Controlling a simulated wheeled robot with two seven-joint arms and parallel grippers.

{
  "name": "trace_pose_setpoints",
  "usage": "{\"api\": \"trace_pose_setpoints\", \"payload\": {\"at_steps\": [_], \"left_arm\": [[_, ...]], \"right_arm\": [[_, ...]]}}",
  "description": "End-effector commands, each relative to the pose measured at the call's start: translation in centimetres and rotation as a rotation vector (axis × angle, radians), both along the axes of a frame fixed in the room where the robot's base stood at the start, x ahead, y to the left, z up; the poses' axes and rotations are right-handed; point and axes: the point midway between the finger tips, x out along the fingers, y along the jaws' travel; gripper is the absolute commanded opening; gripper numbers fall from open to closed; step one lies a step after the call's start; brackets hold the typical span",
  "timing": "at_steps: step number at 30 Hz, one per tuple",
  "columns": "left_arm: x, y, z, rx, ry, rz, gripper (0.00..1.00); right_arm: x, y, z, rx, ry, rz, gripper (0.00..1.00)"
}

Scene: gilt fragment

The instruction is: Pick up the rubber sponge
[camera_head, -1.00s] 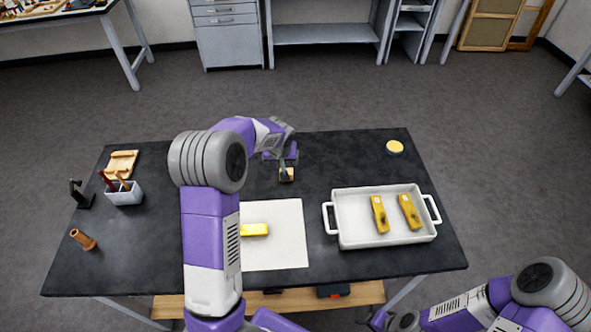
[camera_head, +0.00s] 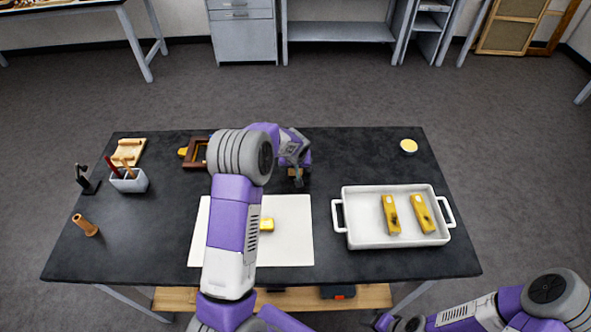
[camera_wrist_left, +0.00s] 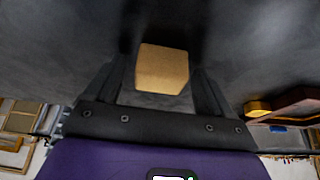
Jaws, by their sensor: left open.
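A small tan block, which looks like the rubber sponge (camera_wrist_left: 162,69), lies on the dark table beyond the white sheet. In the left wrist view it sits between the two dark fingers of my left gripper (camera_wrist_left: 160,88), which is open. I cannot tell whether the fingers touch it. In the head view my left gripper (camera_head: 298,177) is over the block and hides most of it. My right gripper (camera_head: 383,320) is at the bottom edge, off the table, and too small to read.
A white tray (camera_head: 345,242) with two yellow tools stands at right. A white sheet (camera_head: 290,245) bears a yellow block (camera_head: 267,224). A brown frame (camera_head: 188,160) lies left of the gripper. A pen cup (camera_head: 130,182) stands at left, a yellow round dish (camera_head: 409,146) at back right.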

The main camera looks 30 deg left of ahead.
Motion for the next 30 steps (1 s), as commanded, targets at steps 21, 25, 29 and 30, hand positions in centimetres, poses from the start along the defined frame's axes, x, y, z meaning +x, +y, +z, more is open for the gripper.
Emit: {"api": "trace_pose_setpoints", "payload": {"at_steps": [21, 25, 29, 30], "left_arm": [[0.0, 0.0, 0.1, 0.0, -0.001, 0.001, 0.28], [0.1, 0.0, 1.2, -0.001, -0.005, 0.002, 0.28], [0.1, 0.0, 3.6, 0.0, -0.006, 0.001, 0.28], [0.1, 0.0, 4.5, 0.0, -0.006, 0.002, 0.28]], "right_arm": [[0.0, 0.0, 0.0, 0.0, 0.0, 0.0, 0.65], [0.0, 0.0, 0.1, 0.0, 0.0, 0.0, 0.65], [0.0, 0.0, 0.5, 0.0, 0.0, 0.0, 0.65], [0.0, 0.0, 0.6, 0.0, 0.0, 0.0, 0.65]]}}
